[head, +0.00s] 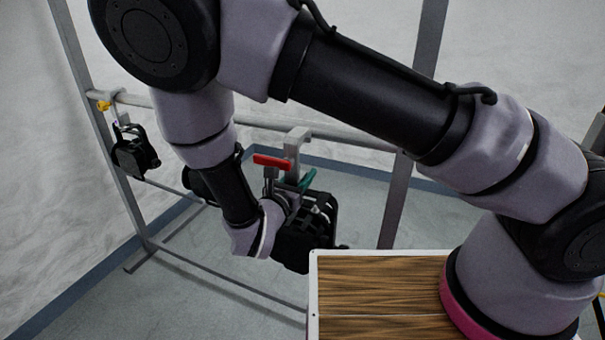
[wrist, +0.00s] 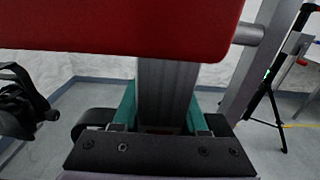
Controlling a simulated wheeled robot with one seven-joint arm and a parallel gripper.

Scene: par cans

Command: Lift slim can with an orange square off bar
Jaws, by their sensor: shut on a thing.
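A grey metal hook (head: 293,142) stands at the bar (head: 345,136); I cannot tell whether it still rests on it. My gripper (head: 305,184) has teal fingertips, shut on the grey stem below the hook; the wrist view shows the stem (wrist: 165,90) between both fingertips. A red piece (head: 272,161) sits above my gripper and fills the top of the wrist view (wrist: 120,25). Below the hook, dark parts of my gripper and perhaps the can merge. No orange square shows, so I cannot confirm which can this is.
A black can (head: 133,152) with a yellow clamp part (head: 103,105) hangs at the bar's left end. Another dark round shape shows partly behind my arm. A white-rimmed, wood-topped surface (head: 313,290) is at front. A tripod (wrist: 272,95) stands right in the wrist view.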

